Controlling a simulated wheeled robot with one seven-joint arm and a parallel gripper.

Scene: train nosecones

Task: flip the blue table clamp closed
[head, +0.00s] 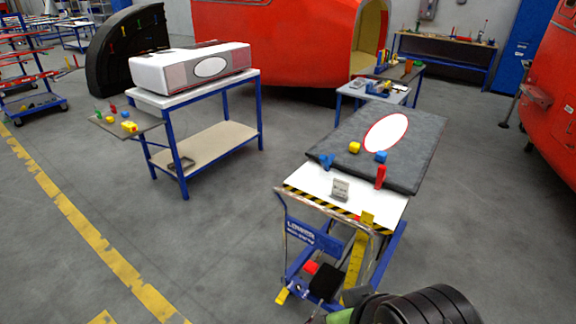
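A blue table clamp (327,161) sits at the near left corner of the dark grey panel (425,130) on the lift table (310,181). It is small here; part of it seems to stick up, but I cannot tell the lever's exact angle. A red clamp (380,176) stands upright at the panel's near edge, to the right. My gripper is not in view; only a dark part of my arm shows at the bottom right, well short of the table.
A yellow block (355,147) and a blue block (381,156) lie on the panel. A small grey plate (341,188) stands on the white tabletop. The lift table's push handle (283,215) faces me. A blue-framed table (183,165) stands left, with open floor between.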

